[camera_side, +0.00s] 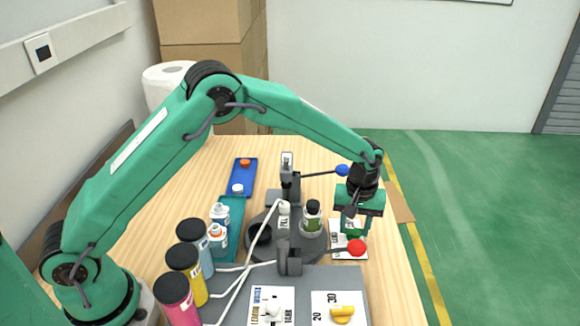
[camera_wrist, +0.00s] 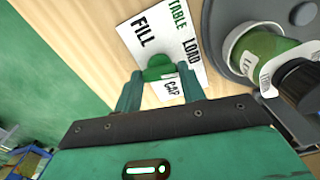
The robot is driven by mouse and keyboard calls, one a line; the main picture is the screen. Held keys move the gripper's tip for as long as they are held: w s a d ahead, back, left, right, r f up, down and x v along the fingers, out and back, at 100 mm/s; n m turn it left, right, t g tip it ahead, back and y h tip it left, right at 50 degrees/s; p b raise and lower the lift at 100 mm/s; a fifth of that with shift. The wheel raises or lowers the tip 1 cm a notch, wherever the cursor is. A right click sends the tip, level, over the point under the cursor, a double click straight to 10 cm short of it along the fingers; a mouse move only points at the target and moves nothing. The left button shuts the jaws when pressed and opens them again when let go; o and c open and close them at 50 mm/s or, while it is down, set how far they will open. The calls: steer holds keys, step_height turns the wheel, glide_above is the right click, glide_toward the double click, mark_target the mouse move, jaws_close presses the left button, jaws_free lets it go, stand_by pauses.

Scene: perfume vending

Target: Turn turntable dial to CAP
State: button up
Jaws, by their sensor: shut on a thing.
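The turntable dial (camera_wrist: 158,68) is a small green knob on a white label plate (camera_wrist: 140,35) marked TABLE, LOAD, FILL and CAP. In the side view the plate (camera_side: 348,252) lies on the table to the right of the turntable. My gripper (camera_wrist: 160,84) is shut on the dial, with one finger on each side of it. In the side view my gripper (camera_side: 354,232) points down over the plate and partly hides it. I cannot tell which word the dial points to.
A red-knobbed lever (camera_side: 356,247) stands close to my gripper, and a blue-knobbed lever (camera_side: 342,170) is behind it. A grey panel with a yellow dial (camera_side: 342,314) is in front. Several coloured bottles (camera_side: 186,270) stand left, near a blue tray (camera_side: 240,172).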

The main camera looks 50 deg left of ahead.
steer(key=m, duration=1.1)
steer(key=shift+m, duration=2.4)
steer(key=o, duration=1)
steer(key=shift+r, duration=0.2)
